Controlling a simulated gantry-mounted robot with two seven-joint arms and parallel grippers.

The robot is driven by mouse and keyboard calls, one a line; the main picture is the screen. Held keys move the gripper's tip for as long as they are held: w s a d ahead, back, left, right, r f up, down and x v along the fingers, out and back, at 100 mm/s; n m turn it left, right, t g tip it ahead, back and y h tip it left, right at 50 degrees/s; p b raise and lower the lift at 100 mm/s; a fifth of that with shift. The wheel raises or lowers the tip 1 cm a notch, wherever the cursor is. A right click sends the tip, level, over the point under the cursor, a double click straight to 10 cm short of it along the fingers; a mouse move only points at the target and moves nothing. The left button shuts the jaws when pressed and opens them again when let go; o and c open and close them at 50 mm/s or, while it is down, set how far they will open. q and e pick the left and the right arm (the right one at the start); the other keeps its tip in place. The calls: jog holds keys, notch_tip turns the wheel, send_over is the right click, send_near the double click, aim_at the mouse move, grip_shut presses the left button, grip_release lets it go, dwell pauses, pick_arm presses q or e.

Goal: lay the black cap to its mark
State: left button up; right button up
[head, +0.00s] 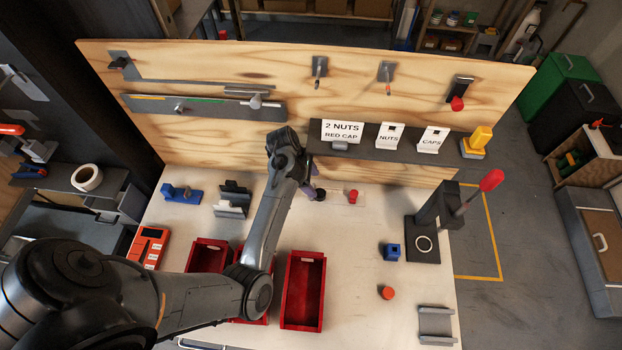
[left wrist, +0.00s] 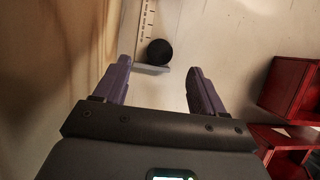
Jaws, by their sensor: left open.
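The black cap (left wrist: 159,51) shows in the left wrist view as a dark round shape, beyond the fingertips and between their lines. In the head view it is a small dark shape (head: 320,196), partly hidden by my left gripper (head: 315,192). The left gripper is open; its two purple fingers stand apart with a gap to the cap in the left wrist view (left wrist: 157,82). A red cap (head: 353,196) stands just right of the black cap, on a pale strip on the table. I cannot make out a separate mark for the black cap. My right gripper is not in view.
Red bins (head: 303,291) stand at the front, near my left arm. A black press with a red-knobbed lever (head: 432,220), a blue block (head: 392,251) and an orange round piece (head: 387,293) are at the right. A wooden board (head: 330,75) closes the back.

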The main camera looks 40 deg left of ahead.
aim_at(321, 193)
pick_arm(q)
jog(key=shift+b+x, duration=0.55)
jog(key=shift+x, duration=3)
jog(key=shift+r, duration=0.1)
jog(key=c, duration=1.1)
